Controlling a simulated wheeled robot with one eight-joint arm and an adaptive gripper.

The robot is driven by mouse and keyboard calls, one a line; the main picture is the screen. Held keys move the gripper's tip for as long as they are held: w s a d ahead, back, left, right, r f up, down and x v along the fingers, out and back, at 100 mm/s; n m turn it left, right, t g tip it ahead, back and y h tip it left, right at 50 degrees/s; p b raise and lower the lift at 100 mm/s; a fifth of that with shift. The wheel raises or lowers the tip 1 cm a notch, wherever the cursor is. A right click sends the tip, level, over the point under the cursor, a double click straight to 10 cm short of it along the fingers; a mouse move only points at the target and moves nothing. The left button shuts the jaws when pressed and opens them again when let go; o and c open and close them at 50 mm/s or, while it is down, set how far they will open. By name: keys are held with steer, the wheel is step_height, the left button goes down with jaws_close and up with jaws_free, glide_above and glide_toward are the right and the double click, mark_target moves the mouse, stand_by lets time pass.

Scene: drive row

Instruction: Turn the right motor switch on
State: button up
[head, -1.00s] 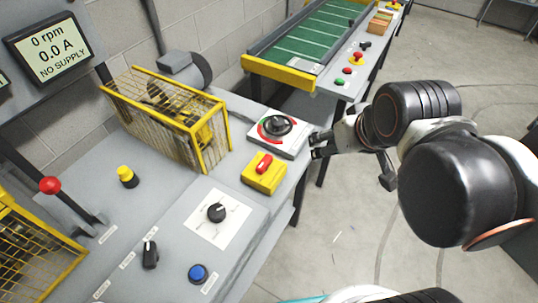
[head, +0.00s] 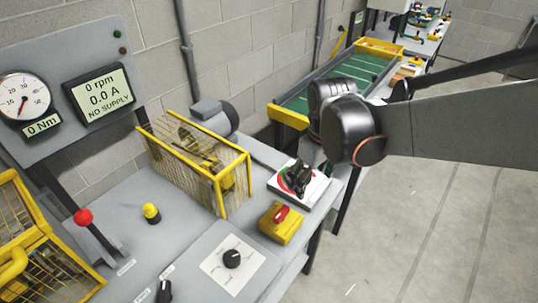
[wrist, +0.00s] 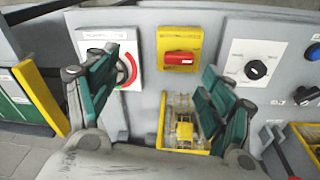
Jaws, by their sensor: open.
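The bench carries several rotary controls, and I cannot tell from their labels which is the right motor switch. A yellow box with a red handle (head: 281,214) stands near the bench's front edge; it shows in the wrist view (wrist: 180,57) between my fingers. A white unit with a black knob and red arc (head: 299,181) stands just behind it, and a black dial on a white plate (head: 232,258) lies nearer. A small black switch (head: 165,291) is cut by the bottom edge. My gripper (wrist: 160,68) is open and empty, its teal fingers apart; it is mostly hidden in the head view.
A yellow-framed wire cage (head: 215,168) stands behind the controls. A red-knobbed lever (head: 84,217) and a yellow button (head: 151,212) are left. The display (head: 99,92) reads 0 rpm, 0.0 A, NO SUPPLY. A green conveyor (head: 350,74) is beyond. Floor at right is clear.

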steer(key=w+a+f+n+g, duration=0.1)
steer(key=w+a+f, duration=0.1)
steer(key=n, duration=0.2)
glide_above(282, 212)
steer(key=f, duration=0.2)
step_height(282, 212, down, 12)
steer(key=b, duration=0.4)
steer(key=shift+w+f, duration=0.1)
steer(key=shift+f, duration=0.05)
steer(key=shift+c, duration=0.6)
steer(key=c, duration=0.9)
